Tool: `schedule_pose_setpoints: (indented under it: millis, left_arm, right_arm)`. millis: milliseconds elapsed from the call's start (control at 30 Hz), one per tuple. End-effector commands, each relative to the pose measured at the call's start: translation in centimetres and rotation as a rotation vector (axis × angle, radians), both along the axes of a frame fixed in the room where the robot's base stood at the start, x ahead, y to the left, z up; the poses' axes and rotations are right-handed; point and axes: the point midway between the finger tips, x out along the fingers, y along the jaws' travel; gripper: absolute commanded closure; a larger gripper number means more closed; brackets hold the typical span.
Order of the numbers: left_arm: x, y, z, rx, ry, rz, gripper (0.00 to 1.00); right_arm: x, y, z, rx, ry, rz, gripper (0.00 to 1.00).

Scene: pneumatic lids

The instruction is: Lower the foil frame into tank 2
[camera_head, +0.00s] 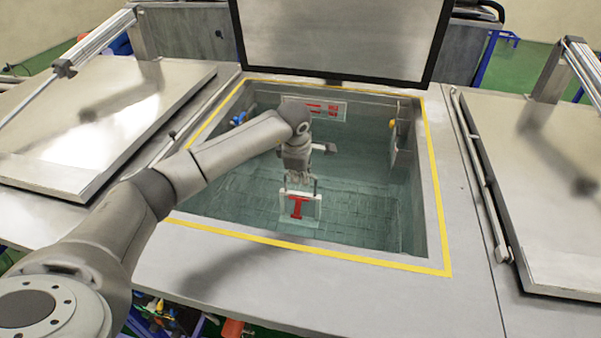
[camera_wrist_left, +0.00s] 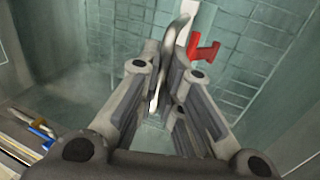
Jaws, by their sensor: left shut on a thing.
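The foil frame (camera_head: 316,206) is a white frame with a red T-shaped piece in it. It hangs inside the open tank (camera_head: 445,245), whose opening has a yellow border. My left gripper (camera_head: 299,184) reaches over the tank's rim and is shut on the top of the frame. In the left wrist view, the gripper (camera_wrist_left: 172,110) closes around a light, thin part, and the frame's red piece (camera_wrist_left: 203,52) shows beyond it. The frame's lower edge is hard to tell against the tiled tank. My right gripper is not in view.
The tank's lid (camera_head: 335,35) stands open at the back. Closed metal lids lie at the left (camera_head: 120,95) and right (camera_head: 565,190). A red-and-white label (camera_head: 325,108) is on the far wall, and fittings (camera_head: 397,125) are on the right wall.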

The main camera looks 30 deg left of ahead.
Motion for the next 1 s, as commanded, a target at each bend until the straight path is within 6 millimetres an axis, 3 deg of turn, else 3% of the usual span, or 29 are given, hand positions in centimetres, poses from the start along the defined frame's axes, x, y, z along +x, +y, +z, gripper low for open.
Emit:
schedule_pose_setpoints:
  millis: [1000]
  left_arm:
    - [0.0, 0.0, -1.3, -0.001, -0.002, 0.001, 1.00]
  right_arm:
    - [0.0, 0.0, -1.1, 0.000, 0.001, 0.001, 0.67]
